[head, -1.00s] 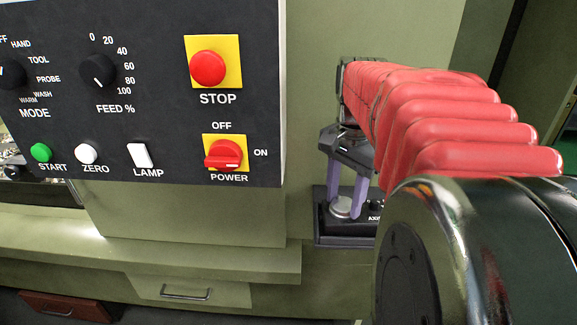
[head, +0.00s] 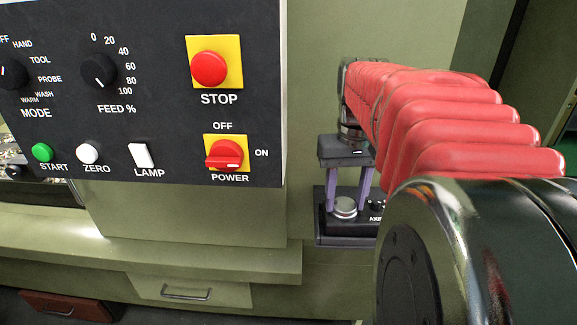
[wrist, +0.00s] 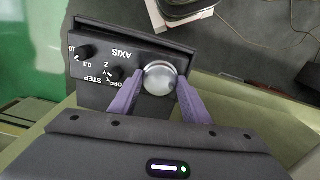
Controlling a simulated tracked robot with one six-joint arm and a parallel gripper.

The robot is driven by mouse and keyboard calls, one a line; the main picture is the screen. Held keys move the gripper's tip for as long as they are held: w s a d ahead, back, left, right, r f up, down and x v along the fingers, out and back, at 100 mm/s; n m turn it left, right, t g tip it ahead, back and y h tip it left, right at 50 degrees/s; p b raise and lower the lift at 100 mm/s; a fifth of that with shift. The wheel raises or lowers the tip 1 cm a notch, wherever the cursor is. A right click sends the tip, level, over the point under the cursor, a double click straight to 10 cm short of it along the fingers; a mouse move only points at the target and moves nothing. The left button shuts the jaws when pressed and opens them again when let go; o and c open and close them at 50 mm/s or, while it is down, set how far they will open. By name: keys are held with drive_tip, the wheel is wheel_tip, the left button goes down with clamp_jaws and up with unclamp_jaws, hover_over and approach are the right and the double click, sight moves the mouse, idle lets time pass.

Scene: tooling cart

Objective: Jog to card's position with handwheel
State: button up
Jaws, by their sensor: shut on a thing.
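The handwheel (head: 345,207) is a round silver knob on a black pendant box (head: 343,234) right of the control panel. It also shows in the wrist view (wrist: 160,76), with the AXIS and STEP knobs beside it. My gripper (head: 348,203) points down over the handwheel, and its purple fingers stand on opposite sides of it. In the wrist view my gripper (wrist: 159,90) is shut on the handwheel's rim. The AXIS and STEP settings are too small to read surely. I see no card with a position in these frames.
The black control panel (head: 130,110) stands at left, with a red STOP button (head: 209,68) and a red POWER switch (head: 224,155). A green ledge (head: 200,255) runs below it. In the wrist view a dark object (wrist: 180,12) lies beyond the pendant box.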

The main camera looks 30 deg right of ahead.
sight(345, 204)
drive_tip(key=n, duration=0.3)
drive_tip(key=shift+n, duration=0.4)
drive_tip(key=shift+d+n, duration=0.1)
drive_tip(key=shift+n, duration=1.9)
drive_tip(key=o, duration=1.1)
drive_tip(key=shift+c, duration=0.2)
drive_tip(key=shift+r, duration=0.1)
wheel_tip(345, 204, up, 14)
drive_tip(key=shift+f, duration=0.25)
